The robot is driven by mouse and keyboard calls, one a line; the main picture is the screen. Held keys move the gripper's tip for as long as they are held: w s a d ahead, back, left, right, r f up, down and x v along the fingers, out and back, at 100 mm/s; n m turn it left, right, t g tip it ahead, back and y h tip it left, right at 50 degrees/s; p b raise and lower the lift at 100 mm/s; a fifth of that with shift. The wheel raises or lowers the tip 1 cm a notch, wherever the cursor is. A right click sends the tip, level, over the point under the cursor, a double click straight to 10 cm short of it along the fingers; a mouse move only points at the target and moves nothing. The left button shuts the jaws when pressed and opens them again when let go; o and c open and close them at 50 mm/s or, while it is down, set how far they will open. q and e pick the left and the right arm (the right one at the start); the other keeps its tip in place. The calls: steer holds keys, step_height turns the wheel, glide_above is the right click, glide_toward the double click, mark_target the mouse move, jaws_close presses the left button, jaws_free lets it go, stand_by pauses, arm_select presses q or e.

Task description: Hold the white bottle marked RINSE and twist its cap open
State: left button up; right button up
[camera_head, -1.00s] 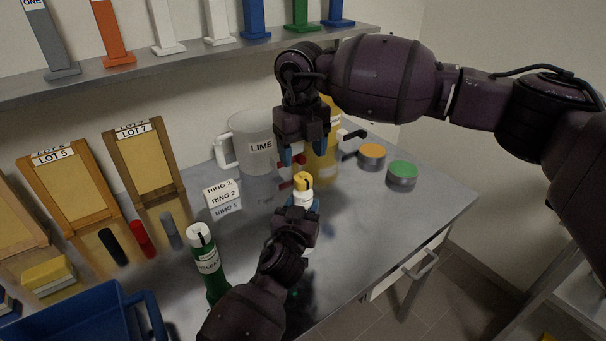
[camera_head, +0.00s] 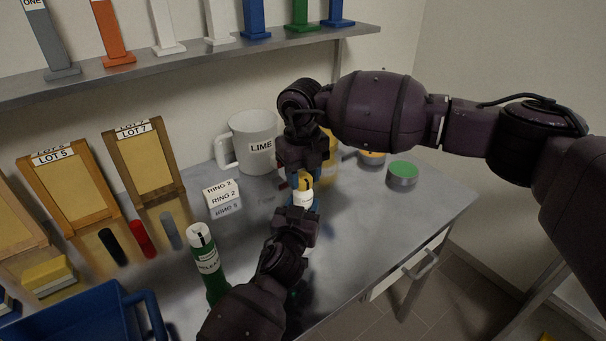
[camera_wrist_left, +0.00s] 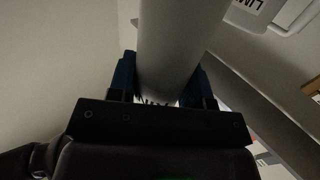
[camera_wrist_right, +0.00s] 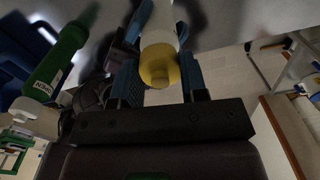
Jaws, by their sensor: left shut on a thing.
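The white bottle (camera_head: 303,199) with a yellow cap (camera_head: 302,183) stands upright above the bench in the head view. My left gripper (camera_head: 299,210) is shut on the bottle's body from the near side; the body also fills the space between its blue fingers in the left wrist view (camera_wrist_left: 178,45). Only part of the label's lettering shows there. My right gripper (camera_head: 306,177) points down over the cap. In the right wrist view its blue fingers stand apart on either side of the yellow cap (camera_wrist_right: 160,66), with gaps visible, so it looks open.
A LIME jug (camera_head: 252,140) and a yellow container (camera_head: 331,168) stand behind. An orange-topped tin (camera_head: 372,158) and a green-topped tin (camera_head: 402,175) are to the right. A RING 2 block (camera_head: 222,194), a green bottle (camera_head: 207,262) and a blue crate (camera_head: 75,318) are left. The front right bench is clear.

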steer(key=c, duration=0.4)
steer(key=shift+o, duration=0.2)
steer(key=n, duration=0.4)
steer(key=shift+n, duration=0.3)
steer(key=n, duration=0.3)
steer(key=shift+n, duration=0.3)
steer(key=n, duration=0.5)
steer(key=shift+n, duration=2.4)
